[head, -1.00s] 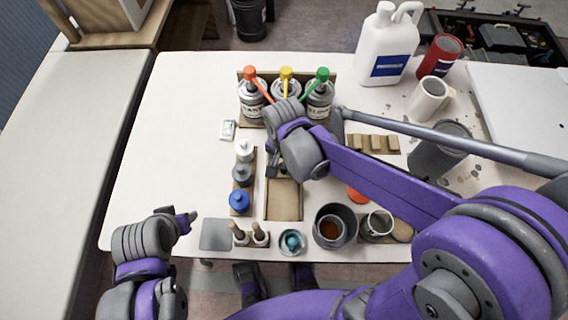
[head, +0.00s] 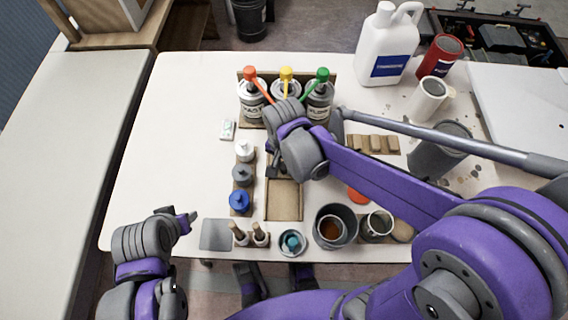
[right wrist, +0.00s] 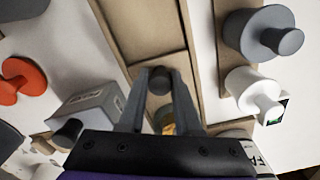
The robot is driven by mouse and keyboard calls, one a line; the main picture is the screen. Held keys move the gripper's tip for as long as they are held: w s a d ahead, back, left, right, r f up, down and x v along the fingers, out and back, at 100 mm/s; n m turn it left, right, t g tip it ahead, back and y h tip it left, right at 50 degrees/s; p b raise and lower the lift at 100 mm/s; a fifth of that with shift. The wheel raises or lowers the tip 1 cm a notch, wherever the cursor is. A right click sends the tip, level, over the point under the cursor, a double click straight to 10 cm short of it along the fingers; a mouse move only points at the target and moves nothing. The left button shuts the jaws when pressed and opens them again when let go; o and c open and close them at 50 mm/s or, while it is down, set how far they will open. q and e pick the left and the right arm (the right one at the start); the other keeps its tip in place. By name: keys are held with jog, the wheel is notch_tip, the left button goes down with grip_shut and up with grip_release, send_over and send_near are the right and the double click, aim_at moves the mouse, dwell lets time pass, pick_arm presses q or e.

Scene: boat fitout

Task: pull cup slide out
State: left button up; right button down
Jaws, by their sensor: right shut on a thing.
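The cup slide is a flat brown wooden piece in a wooden frame (head: 284,207) in the middle of the table. It also shows in the right wrist view (right wrist: 143,30). A dark round knob (right wrist: 158,80) stands at its near end in that view. My right gripper (right wrist: 157,88) is shut on the knob, one finger on each side. In the head view my right gripper (head: 278,171) is largely hidden behind my wrist, at the far end of the slide. My left gripper (head: 190,216) is at the left front of the table, away from the slide; its jaw opening is unclear.
A dark cup (head: 335,227) and a teal-filled cup (head: 292,242) are in front. The table's left side is clear.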

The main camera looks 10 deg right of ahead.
dwell(0.7)
jog(key=s+a, duration=0.1)
jog(key=s, duration=0.3)
jog(key=s+a+p, duration=0.1)
jog(key=s, duration=0.3)
jog(key=s+a+p, duration=0.1)
jog(key=s, duration=0.3)
jog(key=shift+s+a, duration=0.1)
jog(key=shift+a, duration=0.2)
jog(key=c, duration=0.6)
grip_release()
jog(key=shift+r, duration=0.15)
notch_tip(320, 180, up, 11)
jog(key=p, duration=0.2)
jog(key=shift+f+p, duration=0.2)
jog(key=shift+p, duration=0.15)
